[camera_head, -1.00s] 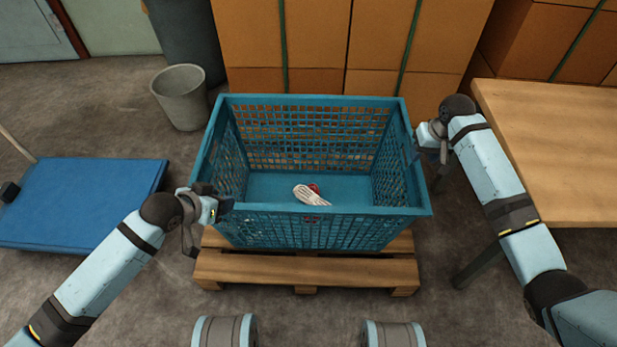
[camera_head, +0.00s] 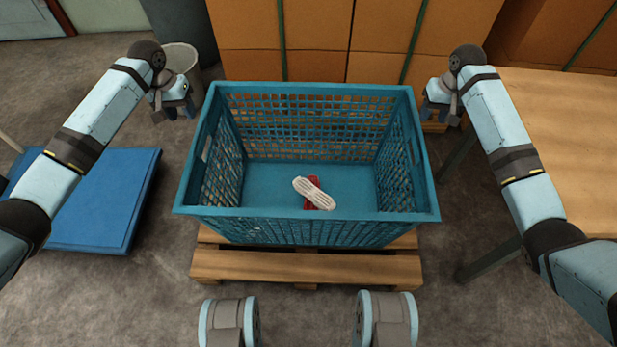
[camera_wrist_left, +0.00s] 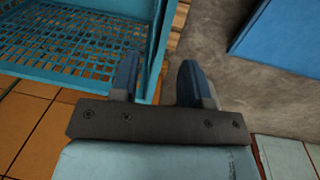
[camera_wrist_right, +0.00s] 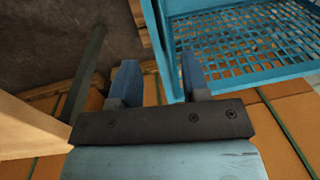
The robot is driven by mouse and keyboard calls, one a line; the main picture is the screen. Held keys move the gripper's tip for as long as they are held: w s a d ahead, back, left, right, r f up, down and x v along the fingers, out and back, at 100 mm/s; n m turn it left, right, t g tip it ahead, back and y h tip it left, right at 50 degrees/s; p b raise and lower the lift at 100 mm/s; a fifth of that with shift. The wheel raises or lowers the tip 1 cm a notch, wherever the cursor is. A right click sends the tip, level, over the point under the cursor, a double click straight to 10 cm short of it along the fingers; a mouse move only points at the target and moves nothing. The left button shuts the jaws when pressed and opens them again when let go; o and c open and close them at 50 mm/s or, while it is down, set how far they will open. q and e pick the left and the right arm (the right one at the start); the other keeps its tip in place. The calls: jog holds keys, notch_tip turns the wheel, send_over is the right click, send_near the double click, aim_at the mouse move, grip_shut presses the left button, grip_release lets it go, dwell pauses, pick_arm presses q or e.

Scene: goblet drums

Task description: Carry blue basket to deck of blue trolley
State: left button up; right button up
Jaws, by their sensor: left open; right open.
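The blue basket (camera_head: 308,226) is a large open mesh crate resting on a wooden pallet, with a white rope bundle and a red item on its floor. The blue trolley's deck (camera_head: 100,195) lies low at the left, partly behind my left arm. My left gripper (camera_head: 172,112) is open and empty, just outside the basket's left side near its far corner; the basket wall (camera_wrist_left: 157,50) shows beside its fingers. My right gripper (camera_head: 441,112) is open and empty, just outside the basket's right side near its far corner; the basket (camera_wrist_right: 240,60) shows beside its fingers.
The wooden pallet (camera_head: 300,268) is under the basket. Stacked cardboard boxes (camera_head: 320,45) stand close behind. A wooden table (camera_head: 565,140) is at the right, a grey bin (camera_head: 182,60) behind my left gripper. Floor between trolley and basket is clear.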

aim_at(199, 139)
pick_arm(q)
jog(key=f, duration=0.4)
jog(key=d+f, duration=0.1)
jog(key=f, duration=0.8)
jog(key=shift+d+f, duration=0.3)
jog(key=shift+f, duration=0.1)
pick_arm(e)
jog(key=f, duration=0.4)
jog(key=a+f, duration=0.1)
jog(key=f, duration=0.8)
jog(key=shift+a+f, duration=0.3)
jog(key=shift+f, duration=0.1)
pick_arm(q)
grip_shut()
pick_arm(e)
grip_shut()
pick_arm(q)
jog(key=shift+r, duration=0.15)
pick_arm(e)
jog(key=shift+w+r, duration=0.1)
jog(key=shift+r, duration=0.05)
